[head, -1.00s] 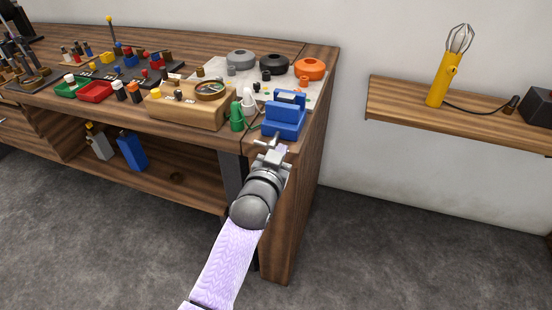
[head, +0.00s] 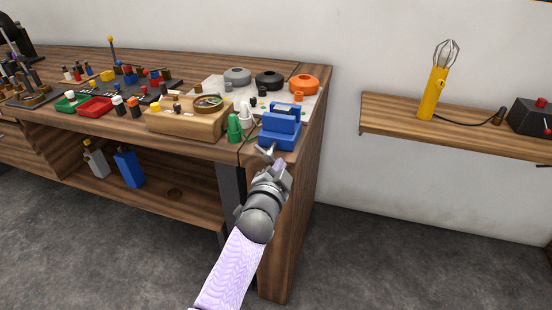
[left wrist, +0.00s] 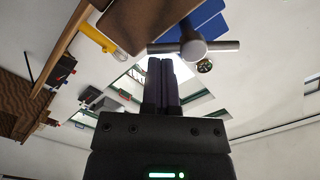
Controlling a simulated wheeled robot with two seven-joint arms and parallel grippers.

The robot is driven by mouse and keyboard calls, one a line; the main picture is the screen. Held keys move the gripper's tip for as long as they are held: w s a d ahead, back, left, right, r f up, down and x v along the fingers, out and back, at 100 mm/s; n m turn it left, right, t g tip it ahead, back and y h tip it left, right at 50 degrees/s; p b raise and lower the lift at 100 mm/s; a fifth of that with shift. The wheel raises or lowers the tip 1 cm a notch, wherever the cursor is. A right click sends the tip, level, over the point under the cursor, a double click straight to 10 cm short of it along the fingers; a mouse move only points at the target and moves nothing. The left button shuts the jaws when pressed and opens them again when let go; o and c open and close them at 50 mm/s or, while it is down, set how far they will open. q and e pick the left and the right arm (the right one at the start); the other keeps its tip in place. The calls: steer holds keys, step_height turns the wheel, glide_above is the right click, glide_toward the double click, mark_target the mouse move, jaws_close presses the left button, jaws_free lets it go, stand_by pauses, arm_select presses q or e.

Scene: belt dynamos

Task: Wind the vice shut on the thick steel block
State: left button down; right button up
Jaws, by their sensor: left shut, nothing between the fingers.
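The blue vice (head: 279,134) stands on the bench's front right corner. Its steel screw end and crossbar handle (head: 265,151) stick out at the front, partly hidden by my gripper. The crossbar (left wrist: 222,45) spans the left wrist view close to my fingers, with the vice's blue body (left wrist: 205,20) behind it. My left gripper (head: 278,166) is just in front of the vice, at the handle. Its fingers (left wrist: 162,75) are together and hold nothing; I cannot tell whether they touch the bar. I cannot clearly make out the steel block between the jaws. My right gripper is not in view.
A green bottle-like piece (head: 235,128) and a wooden box (head: 188,121) stand left of the vice. Grey, black and orange (head: 303,85) round parts lie behind it. A wall shelf (head: 450,128) with a yellow lamp (head: 433,94) is at the right. Open floor lies before the bench.

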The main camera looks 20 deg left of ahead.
arm_select(q)
steer(key=a+f+m+b, duration=0.1)
steer(key=m, duration=0.4)
steer(key=a+m+b, duration=0.1)
steer(key=m, duration=0.4)
steer(key=a+f+m+b, duration=0.1)
steer(key=m, duration=0.4)
steer(key=shift+w+f+t, duration=0.1)
steer(key=shift+f+t, duration=0.25)
steer(key=shift+t, duration=0.05)
steer(key=m, duration=0.1)
steer(key=a+m, duration=0.1)
steer(key=m, duration=0.1)
stand_by(0.7)
steer(key=shift+r, duration=0.1)
steer(key=shift+a+m, duration=0.1)
steer(key=shift+m, duration=0.4)
